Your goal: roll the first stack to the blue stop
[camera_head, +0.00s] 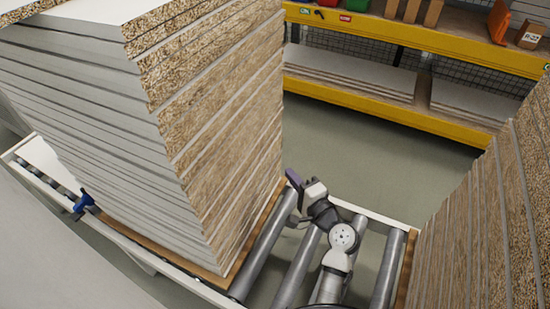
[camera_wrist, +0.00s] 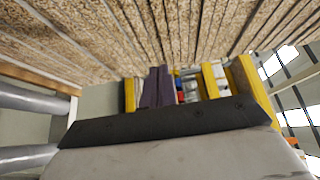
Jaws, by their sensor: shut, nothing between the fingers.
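A tall stack of white-faced chipboard panels (camera_head: 205,130) stands on a thin wooden base board (camera_head: 150,247) on the roller conveyor. The blue stop (camera_head: 82,204) is a small blue block on the near conveyor rail, beside the left end of that stack. My gripper (camera_head: 291,179) is at the right side of this stack, low down near the far rail. Its dark fingers show side by side, shut and empty, in the wrist view (camera_wrist: 157,88). Chipboard panel edges (camera_wrist: 140,40) fill the top of the wrist view. I cannot tell whether the fingers touch the stack.
A second chipboard stack (camera_head: 490,225) stands at the right, with bare rollers (camera_head: 297,270) between the two stacks. A yellow shelf rack (camera_head: 400,112) with boards and bins stands behind, across open grey floor. A pale surface (camera_head: 50,265) lies at the lower left.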

